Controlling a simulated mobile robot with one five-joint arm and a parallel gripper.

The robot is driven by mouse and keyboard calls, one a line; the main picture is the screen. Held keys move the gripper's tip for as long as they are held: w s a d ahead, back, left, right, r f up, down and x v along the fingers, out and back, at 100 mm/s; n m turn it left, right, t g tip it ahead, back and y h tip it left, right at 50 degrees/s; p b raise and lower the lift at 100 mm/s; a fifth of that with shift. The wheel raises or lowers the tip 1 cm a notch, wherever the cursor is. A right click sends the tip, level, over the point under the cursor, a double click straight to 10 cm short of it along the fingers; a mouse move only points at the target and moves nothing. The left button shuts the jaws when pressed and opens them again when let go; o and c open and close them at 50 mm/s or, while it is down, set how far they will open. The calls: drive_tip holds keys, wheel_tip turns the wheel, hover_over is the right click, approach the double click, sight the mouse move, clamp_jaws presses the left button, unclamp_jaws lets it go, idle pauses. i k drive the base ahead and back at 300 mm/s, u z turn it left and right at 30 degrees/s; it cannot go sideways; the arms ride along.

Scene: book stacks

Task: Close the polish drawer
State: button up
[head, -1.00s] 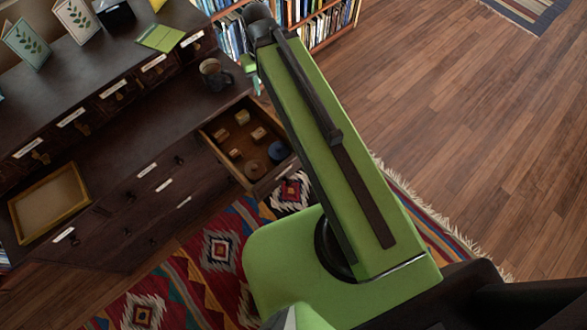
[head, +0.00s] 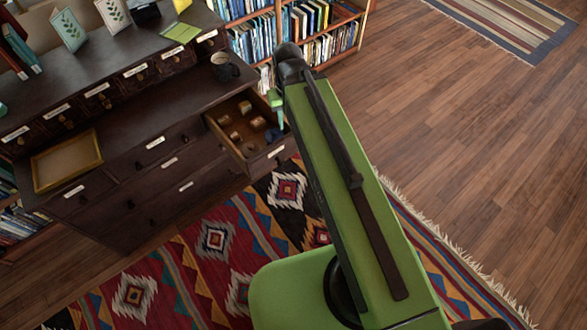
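The open drawer (head: 234,149) sticks out from the right end of the dark wooden cabinet (head: 127,216), with a white label on its front. Several small tan blocks and a dark blue round item (head: 273,135) lie inside it. My green arm reaches up from the lower right. The visible part of my gripper (head: 277,108) is green and hangs beside the drawer's right side, mostly hidden behind the arm's dark end joint. I cannot tell whether it touches the drawer or how its fingers stand.
A dark mug (head: 224,68) and a wooden tray (head: 67,163) stand on the cabinet's ledge. Small labelled drawers line the upper part. A bookshelf (head: 310,30) stands behind. A patterned rug (head: 214,240) lies in front, and the wooden floor (head: 450,130) at right is clear.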

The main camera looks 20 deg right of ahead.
sight(273, 155)
drive_tip(key=u, duration=0.2)
drive_tip(key=i, duration=0.8)
drive_tip(key=z, duration=0.4)
drive_tip(key=k, duration=1.8)
drive_tip(key=u, duration=1.05)
drive_tip(key=i, duration=1)
